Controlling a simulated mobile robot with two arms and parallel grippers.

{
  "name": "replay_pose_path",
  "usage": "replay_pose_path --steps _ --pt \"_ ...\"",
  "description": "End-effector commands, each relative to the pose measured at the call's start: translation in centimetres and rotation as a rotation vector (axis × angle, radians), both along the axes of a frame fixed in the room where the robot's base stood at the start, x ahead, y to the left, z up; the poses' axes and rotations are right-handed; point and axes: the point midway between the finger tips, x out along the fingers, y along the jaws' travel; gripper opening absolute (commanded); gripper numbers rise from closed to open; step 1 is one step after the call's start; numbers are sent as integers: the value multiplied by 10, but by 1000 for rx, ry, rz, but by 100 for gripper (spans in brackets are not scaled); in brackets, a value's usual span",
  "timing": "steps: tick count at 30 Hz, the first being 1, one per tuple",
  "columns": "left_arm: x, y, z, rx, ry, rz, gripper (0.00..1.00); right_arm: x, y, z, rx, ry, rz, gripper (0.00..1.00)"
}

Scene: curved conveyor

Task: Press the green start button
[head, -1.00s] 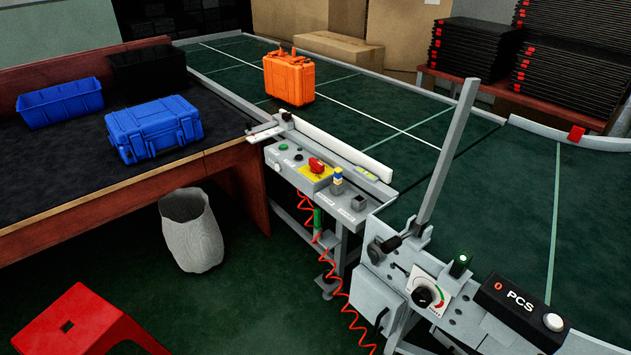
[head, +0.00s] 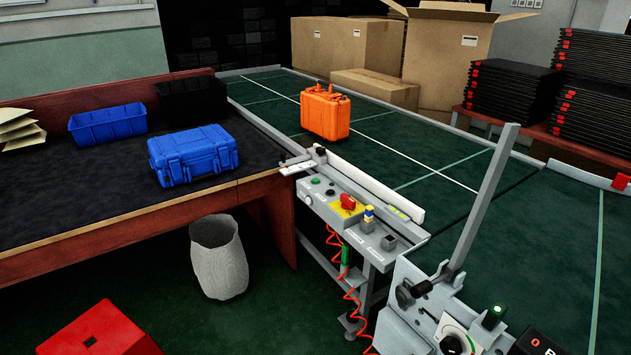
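The green start button (head: 315,181) is a small round button on the grey control box (head: 306,196), at the box's far left end. A red knob (head: 348,202) on a yellow plate sits on the same box, to the right of the green button. A dark round button lies between them. A green lamp-like part (head: 494,316) glows on the separate panel at the lower right. Neither of my grippers shows in the head view.
The control box stands at the edge of the green conveyor (head: 405,141). An orange case (head: 325,113) rests on the conveyor. A blue case (head: 192,156) and blue bin (head: 108,122) are on the table. A bin (head: 218,257) and red stool (head: 95,333) stand on the floor.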

Motion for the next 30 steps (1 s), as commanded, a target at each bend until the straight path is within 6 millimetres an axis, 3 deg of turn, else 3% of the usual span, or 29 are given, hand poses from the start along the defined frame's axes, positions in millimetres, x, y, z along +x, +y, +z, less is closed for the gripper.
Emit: replay_pose_path --steps 1,11,30 --pt "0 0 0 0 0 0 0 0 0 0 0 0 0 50" --pt "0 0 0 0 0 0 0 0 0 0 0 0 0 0" --pt "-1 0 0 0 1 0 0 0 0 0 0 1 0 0"
